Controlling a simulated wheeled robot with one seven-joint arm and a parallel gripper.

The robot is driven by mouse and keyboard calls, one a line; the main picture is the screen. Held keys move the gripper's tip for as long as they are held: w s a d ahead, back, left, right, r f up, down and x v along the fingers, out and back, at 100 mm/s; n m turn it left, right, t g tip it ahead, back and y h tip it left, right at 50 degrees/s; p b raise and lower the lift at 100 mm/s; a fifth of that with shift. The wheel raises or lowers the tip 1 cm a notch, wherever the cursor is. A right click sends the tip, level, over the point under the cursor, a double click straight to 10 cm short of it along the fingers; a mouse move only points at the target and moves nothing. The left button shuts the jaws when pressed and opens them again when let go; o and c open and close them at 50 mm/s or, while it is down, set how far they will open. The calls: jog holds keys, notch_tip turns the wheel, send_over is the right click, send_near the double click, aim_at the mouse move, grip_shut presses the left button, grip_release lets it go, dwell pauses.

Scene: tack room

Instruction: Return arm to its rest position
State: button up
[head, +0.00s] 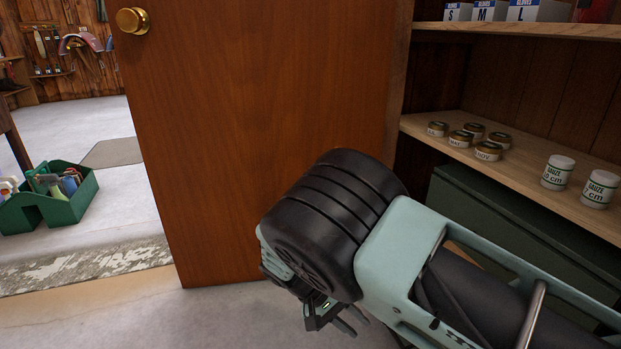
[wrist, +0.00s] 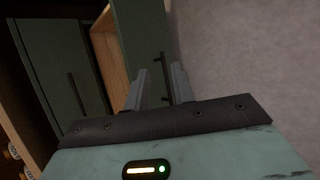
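My arm reaches in from the lower right of the head view, folded over at a dark ribbed joint. My gripper (head: 350,322) hangs low beneath that joint, partly hidden by it, above the pale floor. In the wrist view my gripper (wrist: 160,72) shows two grey fingers standing apart with a gap between them. Nothing is held in the gap. Green cabinet fronts with dark handles lie beyond the fingers.
A brown door (head: 250,120) with a brass knob (head: 133,20) stands open behind my arm. Wooden shelves (head: 560,190) with tins and gauze tubs are at right, above a green cabinet (head: 500,215). A green tool caddy (head: 75,208) sits on the floor at left.

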jog(key=s+r+n+y+p, duration=0.15)
jog(key=s+r, duration=0.25)
jog(key=r, duration=0.4)
jog(key=s+r+y+p, duration=0.2)
jog(key=s+r+y, duration=0.15)
jog(key=r, duration=0.35)
jog(key=s+r+n+y+p, duration=0.15)
jog(key=s+r, duration=0.25)
jog(key=r, duration=0.4)
jog(key=s+d+r+n+t+y+p, duration=0.25)
jog(key=s+d+r, duration=0.25)
jog(key=s+r, duration=0.55)
notch_tip(320, 180, up, 37)
jog(key=p, duration=3.8)
jog(key=shift+s+r+y+p, duration=0.15)
jog(key=shift+y+p, duration=0.15)
jog(key=shift+p, duration=0.05)
